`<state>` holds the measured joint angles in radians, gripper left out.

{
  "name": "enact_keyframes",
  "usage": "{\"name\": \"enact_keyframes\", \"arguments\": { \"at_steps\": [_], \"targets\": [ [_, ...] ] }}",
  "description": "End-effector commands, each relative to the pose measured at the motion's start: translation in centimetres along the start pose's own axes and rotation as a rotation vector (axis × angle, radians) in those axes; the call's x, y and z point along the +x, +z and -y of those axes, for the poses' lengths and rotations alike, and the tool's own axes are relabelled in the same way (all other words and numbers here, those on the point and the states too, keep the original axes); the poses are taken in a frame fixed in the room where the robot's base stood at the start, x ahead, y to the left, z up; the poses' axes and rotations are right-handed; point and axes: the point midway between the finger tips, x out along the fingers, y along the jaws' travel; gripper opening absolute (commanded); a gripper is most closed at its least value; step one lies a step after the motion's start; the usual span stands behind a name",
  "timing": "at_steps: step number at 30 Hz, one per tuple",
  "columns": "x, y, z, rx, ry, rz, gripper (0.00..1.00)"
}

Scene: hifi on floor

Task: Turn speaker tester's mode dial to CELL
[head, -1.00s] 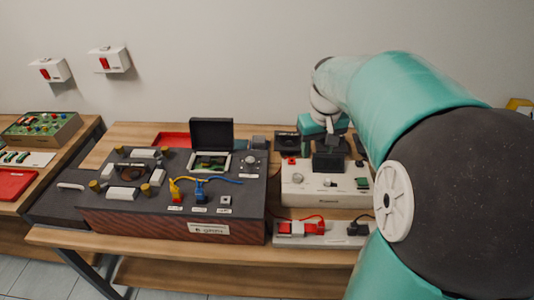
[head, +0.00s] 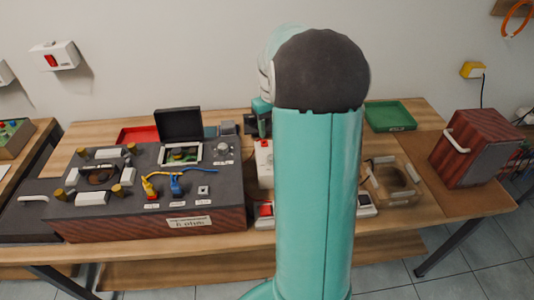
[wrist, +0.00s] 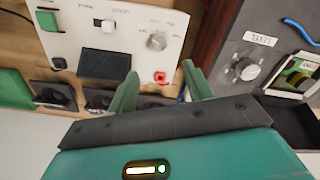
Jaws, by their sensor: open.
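A dark box with brick-red sides (head: 215,222) stands on the bench; a silver dial (head: 222,148) sits at its back right corner. A white panel device (head: 265,165) stands to its right, mostly hidden behind my arm. In the wrist view, the white device (wrist: 103,12) has a silver dial (wrist: 157,41), and the dark box's dial (wrist: 247,68) shows at right beside a small label. I cannot tell which device is the speaker tester, nor read either dial's setting.
A red tray (head: 138,134), a green tray (head: 390,116) and a red-sided box (head: 470,150) also lie on the bench. Bare wood shows at front right.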

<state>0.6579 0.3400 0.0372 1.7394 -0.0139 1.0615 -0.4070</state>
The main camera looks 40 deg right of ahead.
Motion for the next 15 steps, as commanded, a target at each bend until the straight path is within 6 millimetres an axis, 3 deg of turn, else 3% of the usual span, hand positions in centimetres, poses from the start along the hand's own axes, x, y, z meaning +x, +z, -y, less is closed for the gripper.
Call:
{"name": "enact_keyframes", "arguments": {
  "at_steps": [15],
  "targets": [
    [9.9,-0.1,0.2,-0.001,-0.002,0.004,0.51]
  ]
}}
